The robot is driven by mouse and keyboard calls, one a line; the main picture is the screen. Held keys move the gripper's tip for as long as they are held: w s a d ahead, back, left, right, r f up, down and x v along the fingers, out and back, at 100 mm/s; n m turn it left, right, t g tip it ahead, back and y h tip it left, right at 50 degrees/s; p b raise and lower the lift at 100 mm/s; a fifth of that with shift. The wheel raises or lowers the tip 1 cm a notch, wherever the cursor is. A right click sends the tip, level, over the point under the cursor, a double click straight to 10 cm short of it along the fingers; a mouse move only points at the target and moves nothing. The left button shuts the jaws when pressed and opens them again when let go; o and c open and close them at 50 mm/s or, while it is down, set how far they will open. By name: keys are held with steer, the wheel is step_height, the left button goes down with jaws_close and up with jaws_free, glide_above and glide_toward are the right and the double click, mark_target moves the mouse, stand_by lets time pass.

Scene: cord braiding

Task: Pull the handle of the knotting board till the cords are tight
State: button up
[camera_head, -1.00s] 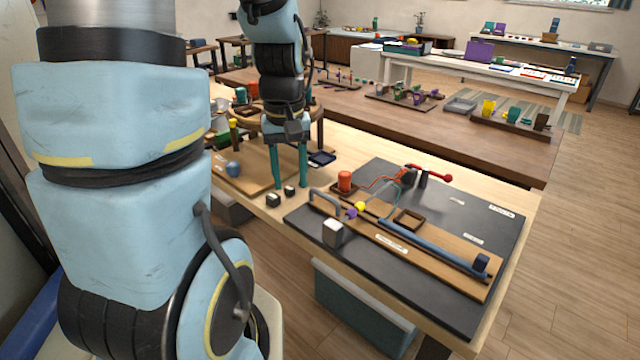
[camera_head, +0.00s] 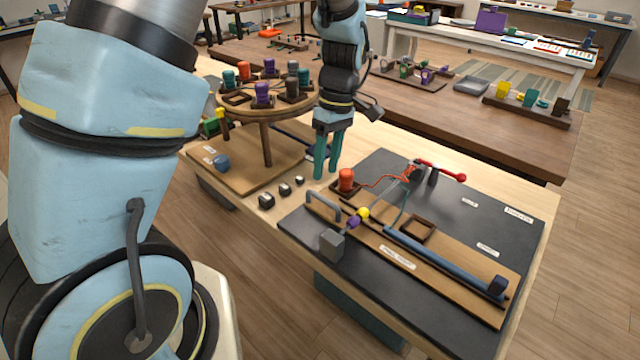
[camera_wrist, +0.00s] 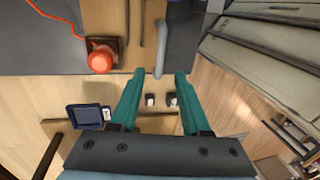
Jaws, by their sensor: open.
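The knotting board (camera_head: 455,275) is a wooden strip on a dark mat. Its grey arched handle (camera_head: 322,203) stands at the left end; it also shows in the wrist view (camera_wrist: 159,45). A red cord (camera_head: 380,181) curves from a red spool (camera_head: 346,180) toward a dark post. A teal cord (camera_head: 402,205) and purple and yellow beads (camera_head: 358,217) lie nearby. My gripper (camera_head: 325,175) has teal fingers, open and empty, behind the handle and apart from it. In the wrist view, the handle's near end appears between the fingertips (camera_wrist: 160,73); the depth gap is unclear.
Small dark blocks (camera_head: 284,190) sit left of the board. A grey block (camera_head: 332,243) stands in front of the handle. A round stand with several spools (camera_head: 266,108) rises behind left. A red-knobbed lever (camera_head: 440,170) is at the back.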

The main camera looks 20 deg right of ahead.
mark_target(321, 196)
steer(key=f, duration=0.4)
steer(key=a+f+p, duration=0.1)
steer(key=f, duration=0.1)
steer(key=shift+s, duration=0.35)
jaws_close()
stand_by(1.1)
